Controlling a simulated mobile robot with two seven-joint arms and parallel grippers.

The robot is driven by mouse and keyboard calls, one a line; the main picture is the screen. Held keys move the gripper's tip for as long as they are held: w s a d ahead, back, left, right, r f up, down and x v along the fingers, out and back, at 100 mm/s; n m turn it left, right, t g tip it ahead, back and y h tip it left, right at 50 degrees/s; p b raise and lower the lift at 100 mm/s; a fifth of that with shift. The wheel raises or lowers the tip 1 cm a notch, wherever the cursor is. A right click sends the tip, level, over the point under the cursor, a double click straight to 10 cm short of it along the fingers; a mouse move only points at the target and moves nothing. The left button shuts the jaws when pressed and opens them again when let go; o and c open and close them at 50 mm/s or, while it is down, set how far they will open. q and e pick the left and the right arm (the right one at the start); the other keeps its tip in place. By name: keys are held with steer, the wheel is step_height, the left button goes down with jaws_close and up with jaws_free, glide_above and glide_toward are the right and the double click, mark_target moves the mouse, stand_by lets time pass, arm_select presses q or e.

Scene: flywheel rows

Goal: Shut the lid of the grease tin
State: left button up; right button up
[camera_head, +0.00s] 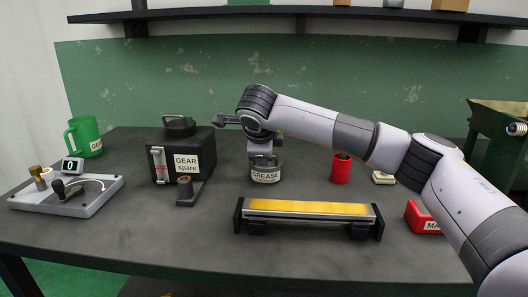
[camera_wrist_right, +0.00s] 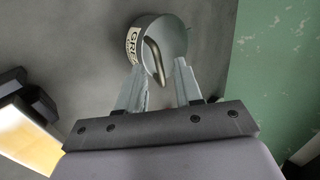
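The grease tin (camera_head: 265,176) is a short grey round tin with a white GREASE label, standing on the bench in the middle of the head view. My right gripper (camera_head: 264,158) is directly above it, pointing down and hiding much of its top. In the right wrist view the tin (camera_wrist_right: 134,42) shows a grey round lid (camera_wrist_right: 174,38) with a curved handle (camera_wrist_right: 154,60). My right gripper (camera_wrist_right: 158,80) has its fingers apart, with the handle's near end between or just beyond the fingertips. I cannot tell whether the lid is fully seated. My left gripper is not in view.
A black GEAR spare box (camera_head: 180,158) stands left of the tin. A red cup (camera_head: 341,168) stands to the right, and a yellow-topped bar fixture (camera_head: 308,210) lies in front. A grey tray (camera_head: 75,203) and green mug (camera_head: 84,137) are at far left.

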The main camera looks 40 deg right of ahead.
steer(key=v, duration=0.7)
stand_by(0.6)
steer(key=shift+s+a, duration=0.1)
